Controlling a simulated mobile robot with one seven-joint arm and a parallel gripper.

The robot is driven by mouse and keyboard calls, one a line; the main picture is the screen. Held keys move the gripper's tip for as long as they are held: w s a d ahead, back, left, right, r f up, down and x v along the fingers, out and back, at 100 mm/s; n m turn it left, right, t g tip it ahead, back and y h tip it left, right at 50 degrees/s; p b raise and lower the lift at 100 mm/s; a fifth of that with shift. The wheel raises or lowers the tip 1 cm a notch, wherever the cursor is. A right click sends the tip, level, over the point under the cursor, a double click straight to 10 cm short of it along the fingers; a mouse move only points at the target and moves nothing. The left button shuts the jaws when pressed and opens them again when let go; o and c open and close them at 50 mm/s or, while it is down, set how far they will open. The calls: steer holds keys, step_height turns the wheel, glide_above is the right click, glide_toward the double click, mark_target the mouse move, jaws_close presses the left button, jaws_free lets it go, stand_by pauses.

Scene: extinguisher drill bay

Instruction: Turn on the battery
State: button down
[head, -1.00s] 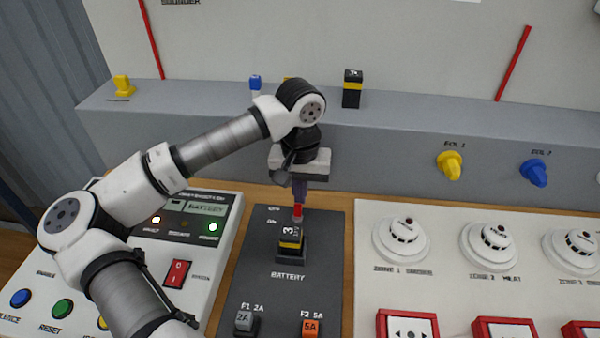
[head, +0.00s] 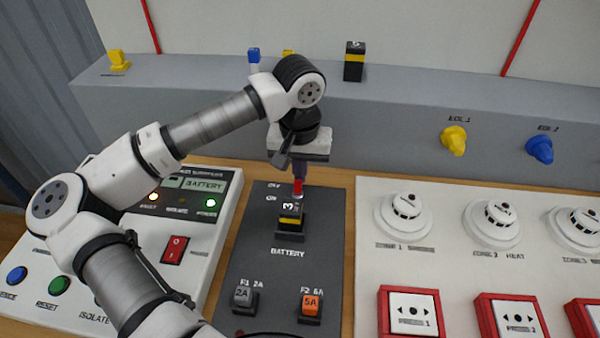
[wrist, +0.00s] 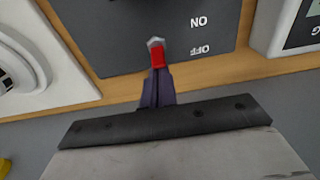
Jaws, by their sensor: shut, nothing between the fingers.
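The battery switch (head: 298,187) is a small red lever with a grey collar, beside the ON and OFF marks at the top of the dark panel (head: 240,255). It also shows in the wrist view (wrist: 158,59). My gripper (head: 299,172) points down at it from above. Its dark purple fingers (wrist: 157,82) are closed together, with their tips at the red lever. Contact and the lever's exact tilt are hard to tell. A black block with a yellow band (head: 291,218), marked 3, stands in front of the switch above the BATTERY label.
The control box (head: 215,215) at left has a display reading BATTERY and lit lamps. Smoke detectors (head: 404,217) and red call points (head: 411,312) are at right. A grey ledge (head: 390,105) runs behind.

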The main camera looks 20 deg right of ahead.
mark_target(299, 185)
steer(key=shift+s+a+f+t+b, duration=0.2)
steer(key=shift+t+b, duration=0.2)
steer(key=shift+b, duration=0.95)
steer(key=b, duration=0.2)
steer(key=t+h+b, duration=0.1)
steer(key=b, duration=0.1)
steer(key=shift+s+a+f, duration=0.1)
steer(key=shift+s, duration=0.2)
steer(key=shift+s+t+b, duration=0.15)
steer(key=shift+t+b, duration=0.35)
steer(key=shift+b, duration=0.35)
steer(key=shift+s+a+r+b, duration=0.1)
steer(key=shift+s+r+b, duration=0.1)
steer(key=shift+r+b, duration=0.25)
steer(key=shift+r, duration=0.2)
steer(key=shift+r+p, duration=0.45)
steer(key=shift+r, duration=0.25)
steer(key=shift+r, duration=0.1)
